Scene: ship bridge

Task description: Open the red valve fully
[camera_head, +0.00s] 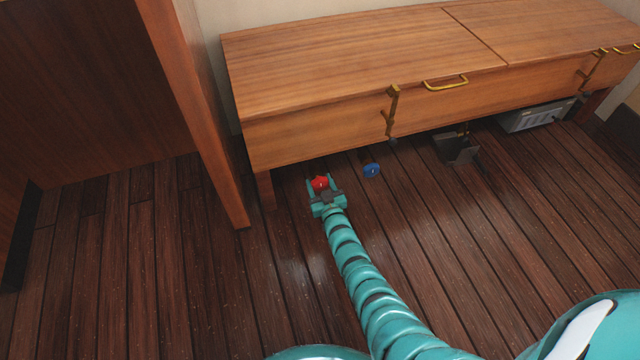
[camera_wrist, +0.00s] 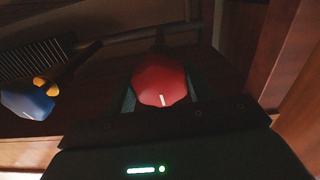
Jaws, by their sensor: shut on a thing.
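The red valve (camera_head: 320,182) is a small red knob low under the front edge of the wooden bench, near its left leg. My gripper (camera_head: 322,188) reaches it from the front, with one finger on each side, and is shut on it. In the wrist view the red valve (camera_wrist: 162,81) sits between the fingers, a short white mark on its face pointing toward the gripper's body. The pipe behind the valve is mostly in shadow.
A blue valve (camera_head: 371,170) is just right of the red one; it also shows in the wrist view (camera_wrist: 28,102). The wooden bench (camera_head: 350,60) overhangs both. A wooden panel (camera_head: 190,100) stands close on the left. A dark bin-like object (camera_head: 457,149) and grey box (camera_head: 536,117) are farther right.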

